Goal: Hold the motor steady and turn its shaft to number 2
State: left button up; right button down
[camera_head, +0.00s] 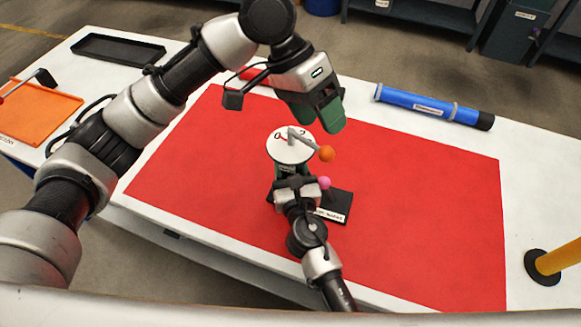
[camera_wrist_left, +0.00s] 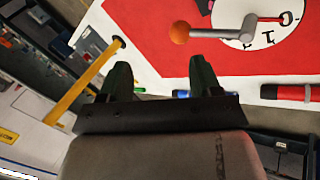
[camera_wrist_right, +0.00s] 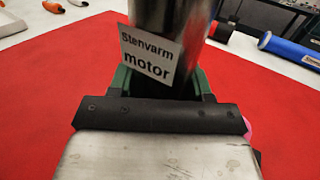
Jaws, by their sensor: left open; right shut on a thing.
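The motor (camera_wrist_right: 172,40) is a metal cylinder labelled "Stenvarm motor" in the right wrist view. Its white numbered dial (camera_head: 280,152) faces up, with a 0 at left and a 2 at upper right in the head view. A grey crank (camera_wrist_left: 225,33) runs from the shaft to an orange ball (camera_head: 327,153) beyond the dial's right edge. My right gripper (camera_wrist_right: 165,88) is shut on the motor body below the dial. My left gripper (camera_head: 317,115) is open and empty, above and beyond the dial, apart from the crank. I cannot read the shaft's exact setting.
A red mat (camera_head: 420,200) covers much of the white table. A blue tube (camera_head: 425,104) and a red tube (camera_head: 258,76) lie at the back. A black tray (camera_head: 105,50) and an orange tray (camera_head: 38,112) are at left. A yellow post (camera_head: 560,258) stands at right.

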aim_at(327, 148)
pick_arm(q)
jog(key=n, duration=0.1)
jog(key=d+n+y, duration=0.1)
jog(key=n, duration=0.3)
jog(key=shift+s+d+r+t+y, duration=0.2)
jog(key=shift+s+d+t+y, duration=0.1)
jog(key=shift+t+y, duration=0.1)
jog(key=n, duration=0.2)
jog(key=n+y, duration=0.1)
jog(key=shift+s+d+n+t, duration=0.1)
jog(key=shift+d+n+t, duration=0.1)
jog(key=shift+n+t, duration=0.15)
jog(key=n+y, duration=0.1)
jog(key=n, duration=0.1)
jog(key=n+t+y, duration=0.1)
jog(key=n, duration=0.2)
jog(key=shift+d, duration=0.1)
jog(key=shift+n+t+y, duration=0.25)
jog(key=shift+n+y, duration=0.05)
jog(key=shift+n, duration=0.85)
jog(key=shift+f, duration=0.1)
notch_tip(327, 148, down, 10)
jog(key=shift+r, duration=0.15)
jog(key=c, duration=1)
